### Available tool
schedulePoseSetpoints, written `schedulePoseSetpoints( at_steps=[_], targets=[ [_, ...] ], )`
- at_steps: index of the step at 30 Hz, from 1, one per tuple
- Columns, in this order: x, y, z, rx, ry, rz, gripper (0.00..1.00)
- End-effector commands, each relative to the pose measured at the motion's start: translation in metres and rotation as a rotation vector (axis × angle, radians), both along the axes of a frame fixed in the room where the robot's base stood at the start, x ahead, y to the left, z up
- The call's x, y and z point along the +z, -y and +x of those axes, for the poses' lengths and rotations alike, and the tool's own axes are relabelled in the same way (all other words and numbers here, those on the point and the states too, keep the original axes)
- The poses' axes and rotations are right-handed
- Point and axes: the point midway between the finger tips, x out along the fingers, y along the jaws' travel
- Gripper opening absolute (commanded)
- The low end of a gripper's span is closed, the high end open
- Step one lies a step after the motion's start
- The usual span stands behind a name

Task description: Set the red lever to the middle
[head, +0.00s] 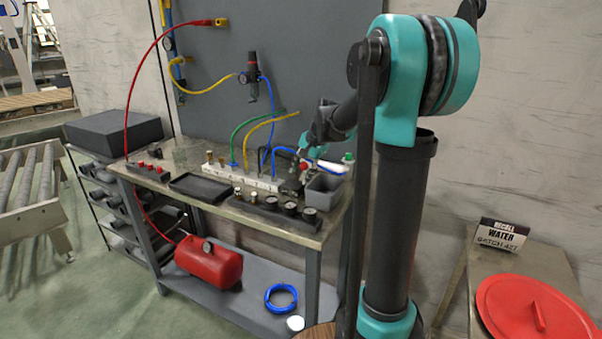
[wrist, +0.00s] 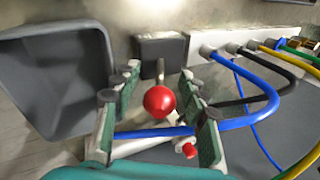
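The red lever has a round red ball knob (wrist: 160,101) on a thin metal stem that runs to a dark block (wrist: 161,52) in the wrist view. In the head view the red knob (head: 303,166) is small, at the right end of the workbench. My gripper (wrist: 159,72) is open, with its green-padded fingers on either side of the lever. Gaps show between the knob and both fingers. In the head view my gripper (head: 309,152) is partly hidden by my own arm. The lever's exact angle is hard to tell.
A grey bin (wrist: 58,75) stands close to the left finger in the wrist view. A white manifold (wrist: 235,60) with blue, black and yellow hoses lies to the right. A blue hose (wrist: 245,122) passes near the right finger. Gauges (head: 290,208) line the bench's front.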

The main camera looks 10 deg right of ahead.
Motion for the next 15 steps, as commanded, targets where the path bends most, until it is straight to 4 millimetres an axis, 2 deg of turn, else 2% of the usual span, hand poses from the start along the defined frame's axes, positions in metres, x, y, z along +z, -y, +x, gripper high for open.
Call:
schedulePoseSetpoints(
  at_steps=[1, 10, 15],
  targets=[
    [0.0001, 0.0000, 0.0000, 0.000, 0.000, 0.000, 0.36],
    [0.0002, 0.0002, -0.0001, 0.000, 0.000, 0.000, 0.00],
    [0.0003, 0.0002, -0.0001, 0.000, 0.000, 0.000, 0.00]
  ],
)
